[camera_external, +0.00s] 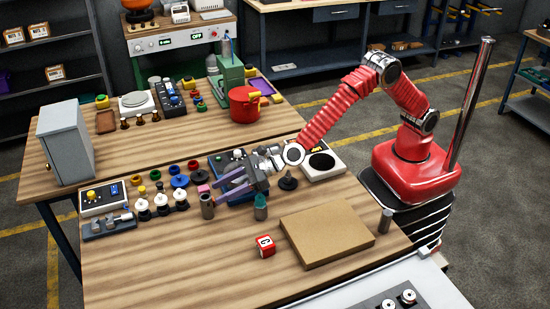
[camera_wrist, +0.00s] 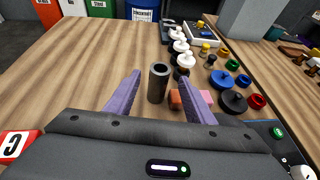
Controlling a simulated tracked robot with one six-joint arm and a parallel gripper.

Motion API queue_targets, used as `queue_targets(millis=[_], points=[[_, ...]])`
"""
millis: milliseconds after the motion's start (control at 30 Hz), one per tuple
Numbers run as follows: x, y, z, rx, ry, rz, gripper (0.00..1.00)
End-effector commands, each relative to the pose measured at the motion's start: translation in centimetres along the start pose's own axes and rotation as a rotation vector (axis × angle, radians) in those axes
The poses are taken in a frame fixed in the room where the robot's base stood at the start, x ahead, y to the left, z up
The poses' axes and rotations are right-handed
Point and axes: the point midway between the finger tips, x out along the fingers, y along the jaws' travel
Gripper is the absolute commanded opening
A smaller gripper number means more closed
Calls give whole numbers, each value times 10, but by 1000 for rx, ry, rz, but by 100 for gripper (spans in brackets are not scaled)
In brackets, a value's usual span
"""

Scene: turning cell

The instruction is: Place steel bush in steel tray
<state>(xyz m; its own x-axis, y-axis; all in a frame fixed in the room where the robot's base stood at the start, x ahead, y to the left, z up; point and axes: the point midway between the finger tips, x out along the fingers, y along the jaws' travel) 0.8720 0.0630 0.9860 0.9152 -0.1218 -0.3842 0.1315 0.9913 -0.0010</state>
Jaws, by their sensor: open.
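A dark grey hollow cylinder, which looks like the steel bush (camera_external: 207,207), stands upright on the wooden bench. In the wrist view the bush (camera_wrist: 157,88) stands between and just beyond the purple fingers, with its open end up. My gripper (camera_external: 221,186) is low over the bench, with its fingers spread and nothing held. The gripper (camera_wrist: 159,76) shows a gap on each side of the bush in the wrist view. I cannot tell for sure which thing is the steel tray; a low grey holder (camera_external: 108,226) lies at the bench's left edge.
Pink (camera_wrist: 206,97) and orange (camera_wrist: 175,100) blocks stand close right of the bush. White pawn-like pieces (camera_external: 162,204) and coloured round parts are near. A teal cylinder (camera_external: 260,207), red cube (camera_external: 265,246) and brown board (camera_external: 326,235) lie to the right. The front-left bench is clear.

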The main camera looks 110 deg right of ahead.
Motion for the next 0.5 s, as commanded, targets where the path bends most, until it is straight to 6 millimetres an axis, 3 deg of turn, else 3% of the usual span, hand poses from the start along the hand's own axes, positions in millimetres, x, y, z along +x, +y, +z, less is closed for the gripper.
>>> queue_targets(millis=[200, 500], points=[[-15, 0, 0, 1, 1, 1, 49], [-17, 0, -1, 1, 1, 0, 49]])
